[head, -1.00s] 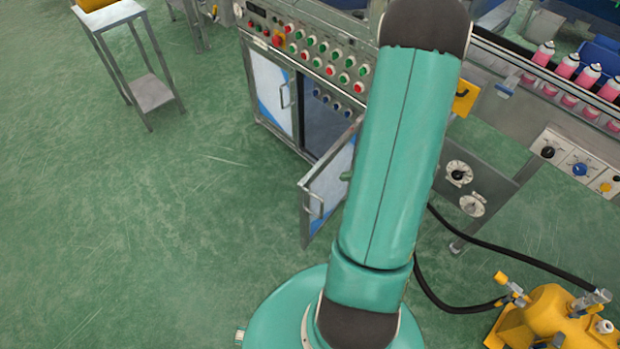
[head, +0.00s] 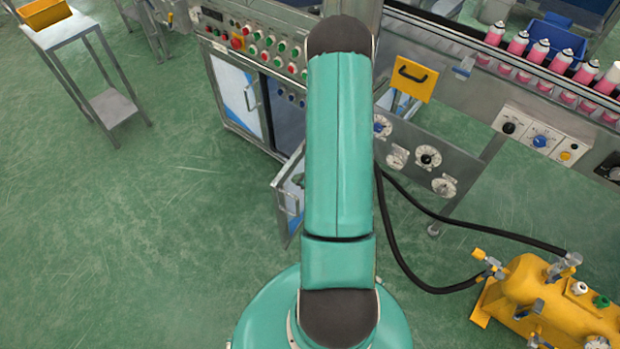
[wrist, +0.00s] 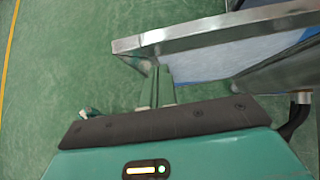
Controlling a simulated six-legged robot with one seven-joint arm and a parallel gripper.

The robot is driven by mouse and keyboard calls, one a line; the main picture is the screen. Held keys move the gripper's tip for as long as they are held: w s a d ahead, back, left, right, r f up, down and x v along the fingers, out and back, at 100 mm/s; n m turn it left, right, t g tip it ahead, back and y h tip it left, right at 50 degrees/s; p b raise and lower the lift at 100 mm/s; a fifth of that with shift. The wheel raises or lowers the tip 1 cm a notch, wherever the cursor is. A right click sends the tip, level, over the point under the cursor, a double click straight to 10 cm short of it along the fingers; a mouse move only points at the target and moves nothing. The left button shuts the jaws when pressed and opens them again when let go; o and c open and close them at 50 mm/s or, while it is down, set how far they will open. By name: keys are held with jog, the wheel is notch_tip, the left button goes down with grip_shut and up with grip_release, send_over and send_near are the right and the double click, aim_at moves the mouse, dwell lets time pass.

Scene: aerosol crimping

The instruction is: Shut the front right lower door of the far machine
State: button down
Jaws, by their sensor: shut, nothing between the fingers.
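The far machine (head: 246,37) has a lower cabinet at its front. Its front right lower door (head: 291,190) stands open, swung out towards me, with a metal frame, a bar handle and a blue-and-white panel. My arm hides part of this door and of the dark opening (head: 287,122) behind it. In the wrist view, the door's metal edge (wrist: 215,35) crosses the top. My gripper (wrist: 158,82) is shut and empty, its fingertips close beside the left part of that edge; I cannot tell whether they touch. The left lower door (head: 236,95) is shut.
A steel side table (head: 110,105) with a yellow bin (head: 45,12) stands far left. A yellow tank (head: 555,300) with black hoses (head: 420,285) lies at the right. A conveyor with pink cans (head: 517,43) runs at the back right. Green floor left of the door is clear.

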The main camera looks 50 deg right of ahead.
jog(key=shift+w+a, duration=0.15)
jog(key=shift+w, duration=0.45)
jog(key=shift+w+a, duration=0.15)
jog(key=shift+w, duration=0.45)
jog(key=shift+w, duration=0.1)
